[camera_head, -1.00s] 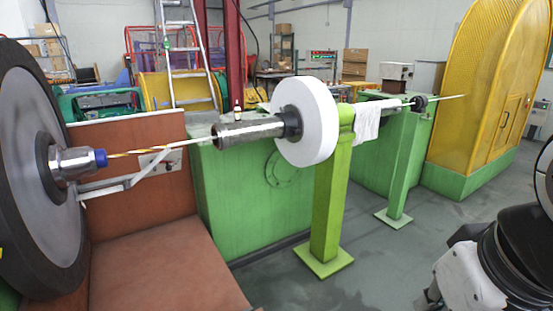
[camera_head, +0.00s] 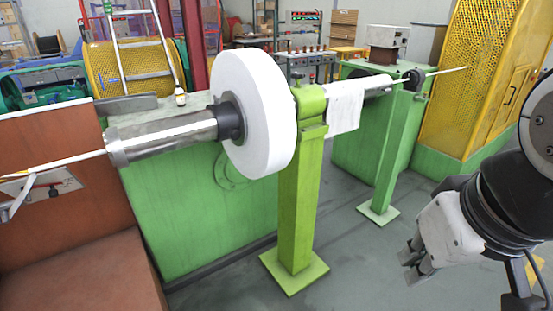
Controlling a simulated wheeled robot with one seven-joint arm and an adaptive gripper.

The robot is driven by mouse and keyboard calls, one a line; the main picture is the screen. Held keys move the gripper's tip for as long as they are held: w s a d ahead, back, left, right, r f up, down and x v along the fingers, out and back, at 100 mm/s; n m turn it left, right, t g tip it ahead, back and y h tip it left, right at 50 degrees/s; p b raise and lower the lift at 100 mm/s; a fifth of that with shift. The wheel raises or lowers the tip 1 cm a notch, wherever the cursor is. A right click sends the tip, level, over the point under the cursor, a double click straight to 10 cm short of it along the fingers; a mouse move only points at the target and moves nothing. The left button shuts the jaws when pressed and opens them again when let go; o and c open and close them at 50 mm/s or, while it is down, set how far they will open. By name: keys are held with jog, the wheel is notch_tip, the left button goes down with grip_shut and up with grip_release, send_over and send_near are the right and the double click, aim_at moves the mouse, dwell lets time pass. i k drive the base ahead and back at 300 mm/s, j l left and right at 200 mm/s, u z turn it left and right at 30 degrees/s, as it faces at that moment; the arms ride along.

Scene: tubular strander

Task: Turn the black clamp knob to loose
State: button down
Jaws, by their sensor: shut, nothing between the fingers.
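A black round part (camera_head: 413,78) sits on the shaft at the top of the rear green post (camera_head: 391,150). A black collar (camera_head: 229,121) sits on the shaft against the white disc (camera_head: 262,115). I cannot tell for sure which of these, if either, is the clamp knob, and no knob position can be read. My gripper (camera_head: 412,266) is at the lower right, low over the floor and apart from the posts and shaft. Its fingers point down and left, and it is shut and empty.
The front green post (camera_head: 300,190) has a wide foot plate (camera_head: 294,272) on the floor. A white cloth (camera_head: 345,107) hangs over the shaft between the posts. A yellow mesh guard (camera_head: 485,75) stands at the right. Grey floor (camera_head: 355,255) is clear between the front post and my arm.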

aim_at(298, 76)
jog(key=i+l, duration=0.1)
jog(key=i, duration=0.45)
jog(key=i+l+u, duration=0.15)
jog(key=i, duration=0.35)
